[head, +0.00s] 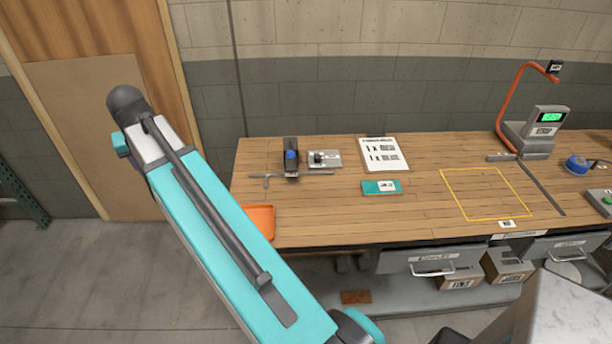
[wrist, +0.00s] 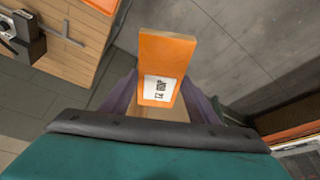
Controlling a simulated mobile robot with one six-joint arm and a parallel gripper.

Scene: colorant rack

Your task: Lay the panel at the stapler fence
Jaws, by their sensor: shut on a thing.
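In the wrist view my gripper (wrist: 160,98) has its two purple fingers on either side of an orange panel (wrist: 166,58) and is shut on it. The panel carries a white printed label near the fingers. It is held beside the bench, over the floor. In the head view my gripper and the panel are hidden. A black device with a blue part (head: 291,157), perhaps the stapler, stands at the bench's back left. A thin grey bar (head: 318,173) runs beside its base; I cannot tell whether this is the fence.
The wooden bench (head: 330,215) also bears an orange tray (head: 259,219) at its left end, a T-shaped tool (head: 266,178), a teal box (head: 381,187) and a printed sheet (head: 383,154). A yellow outlined area (head: 487,194) is mostly clear. A scale-like device (head: 535,130) stands at the right.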

